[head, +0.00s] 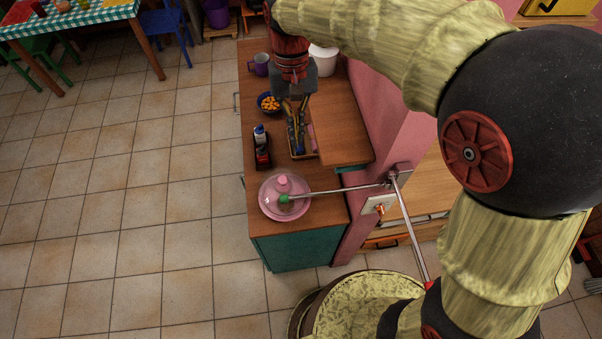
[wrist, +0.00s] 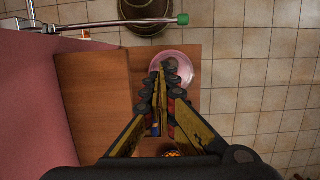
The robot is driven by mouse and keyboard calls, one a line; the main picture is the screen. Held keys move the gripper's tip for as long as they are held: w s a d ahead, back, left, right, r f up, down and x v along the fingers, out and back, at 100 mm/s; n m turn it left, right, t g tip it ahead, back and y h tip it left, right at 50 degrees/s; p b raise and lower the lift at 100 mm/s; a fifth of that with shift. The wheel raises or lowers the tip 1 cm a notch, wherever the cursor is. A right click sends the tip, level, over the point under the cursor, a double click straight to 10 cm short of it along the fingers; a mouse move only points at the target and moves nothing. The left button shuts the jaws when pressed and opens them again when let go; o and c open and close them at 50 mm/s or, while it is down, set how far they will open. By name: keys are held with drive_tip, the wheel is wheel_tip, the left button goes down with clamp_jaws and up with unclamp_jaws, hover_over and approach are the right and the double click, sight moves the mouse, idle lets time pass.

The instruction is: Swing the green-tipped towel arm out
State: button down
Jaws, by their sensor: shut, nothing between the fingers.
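The green-tipped towel arm (head: 335,190) is a thin chrome rod that runs left from a wall bracket (head: 390,180). Its green tip (head: 284,199) appears over the pink domed dish (head: 285,182) in the head view. In the wrist view the rod (wrist: 115,24) crosses the top, with its green tip (wrist: 183,19) beyond the pink dish (wrist: 187,60). My gripper (head: 297,122) points down above the counter, farther back than the rod and apart from it. In the wrist view my gripper (wrist: 167,72) is shut and empty, its fingers partly hiding the dish.
A second rod with a red tip (head: 428,285) extends from the same bracket. Bottles (head: 262,150), a bowl of orange items (head: 269,103), a purple mug (head: 260,64) and a basket (head: 303,153) stand on the counter. A pink wall (head: 385,105) borders the right. Tiled floor (head: 150,220) is open at left.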

drive_tip(key=s+d+f+p, duration=0.1)
drive_tip(key=s+f, duration=0.5)
drive_tip(key=f, duration=0.4)
drive_tip(key=shift+d+f+p, duration=0.25)
drive_tip(key=shift+d+p, duration=0.05)
drive_tip(key=shift+s, duration=0.15)
